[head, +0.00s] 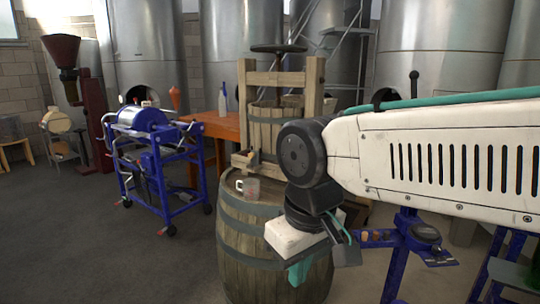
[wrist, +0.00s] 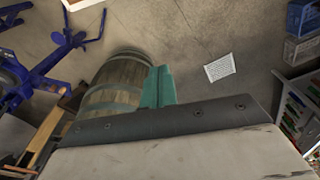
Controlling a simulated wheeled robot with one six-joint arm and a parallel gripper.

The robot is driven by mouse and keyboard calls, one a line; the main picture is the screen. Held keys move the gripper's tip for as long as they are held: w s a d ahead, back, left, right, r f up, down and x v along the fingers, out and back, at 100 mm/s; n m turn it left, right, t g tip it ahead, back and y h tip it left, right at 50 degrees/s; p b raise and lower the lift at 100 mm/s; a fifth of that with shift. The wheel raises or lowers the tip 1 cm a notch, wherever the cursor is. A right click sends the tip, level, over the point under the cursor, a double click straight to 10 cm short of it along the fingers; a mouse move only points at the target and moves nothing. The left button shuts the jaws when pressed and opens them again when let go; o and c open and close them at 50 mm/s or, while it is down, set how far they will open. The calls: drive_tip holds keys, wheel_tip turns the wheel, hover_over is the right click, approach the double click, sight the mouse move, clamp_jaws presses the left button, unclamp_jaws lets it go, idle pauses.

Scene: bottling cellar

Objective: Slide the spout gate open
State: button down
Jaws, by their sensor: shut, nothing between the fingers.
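A wooden press (head: 270,128) with a slatted basket and a dark top wheel stands behind the barrel. At its lower front is a small wooden spout piece (head: 254,157), probably the spout with its gate; it is too small to tell whether the gate is open or shut. A clear mug (head: 249,188) stands on the barrel top below it. My gripper (head: 300,272), with teal fingers, points down in front of the barrel, lower than the spout and to its right, touching neither. In the wrist view my gripper (wrist: 158,87) is shut and empty.
The barrel (head: 240,245) stands close behind my gripper and also shows in the wrist view (wrist: 112,88). A blue wheeled machine (head: 150,150) is at left, an orange table (head: 215,127) behind it. A paper sheet (wrist: 219,67) lies on the floor. Floor at front left is clear.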

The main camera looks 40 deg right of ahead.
drive_tip(key=shift+w+d, duration=0.1)
drive_tip(key=shift+w, duration=0.05)
drive_tip(key=w+d+r+m+t+y, duration=0.1)
drive_tip(key=w+d+r+m+t, duration=0.2)
drive_tip(key=w+m, duration=0.85)
drive_tip(key=w+d+r+m+t+y, duration=0.1)
drive_tip(key=w+d+r+m, duration=0.4)
drive_tip(key=w, duration=1.1)
drive_tip(key=w+d+f+m+t+h, duration=0.1)
drive_tip(key=w+d+f+m, duration=0.1)
drive_tip(key=w+d+m, duration=0.7)
drive_tip(key=w+d+f+m+t+h, duration=0.1)
drive_tip(key=w+d+f+m+t, duration=0.1)
drive_tip(key=w+d+m, duration=0.8)
drive_tip(key=w+f, duration=0.1)
drive_tip(key=w, duration=0.1)
drive_tip(key=shift+w+d+m, duration=0.3)
drive_tip(key=shift+w+m, duration=0.05)
drive_tip(key=shift+w, duration=0.05)
drive_tip(key=shift+f, duration=0.15)
